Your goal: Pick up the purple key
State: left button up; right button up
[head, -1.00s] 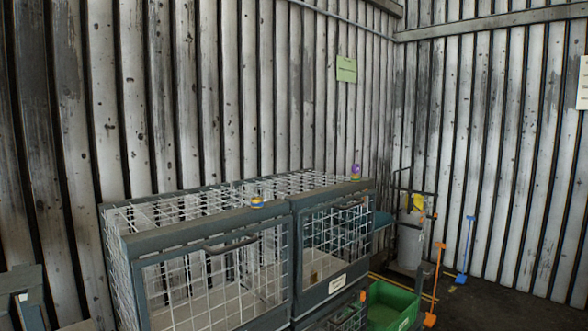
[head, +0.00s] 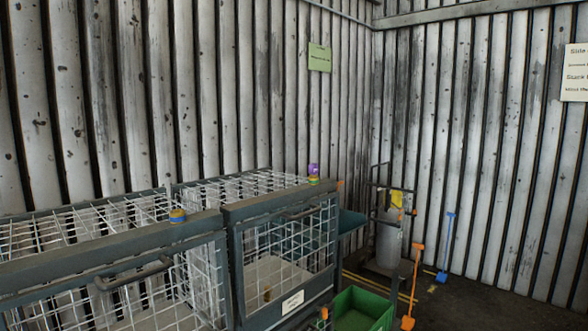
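A small purple object (head: 313,169) stands at the far right end of the top of the wire cages in the head view. It is too small to tell whether it is a key. A yellow and green band shows just below it. Neither of my grippers is in view.
Two grey-framed wire cages (head: 225,218) fill the lower left. A blue and yellow item (head: 177,216) sits on the nearer cage's top edge. A green bin (head: 362,310), an orange shovel (head: 413,285), a blue shovel (head: 447,245) and a cart with a grey cylinder (head: 389,245) stand right. Dark floor is free at right.

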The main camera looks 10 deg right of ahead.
aim_at(314, 167)
jog(key=i+l+u, duration=0.25)
jog(key=l, duration=0.3)
jog(key=i+l+u, duration=0.1)
jog(key=l, duration=0.2)
jog(key=i+l, duration=0.1)
jog(key=l, duration=0.2)
jog(key=i+l+u, duration=0.1)
jog(key=l, duration=0.2)
jog(key=i+l, duration=0.1)
jog(key=l, duration=0.2)
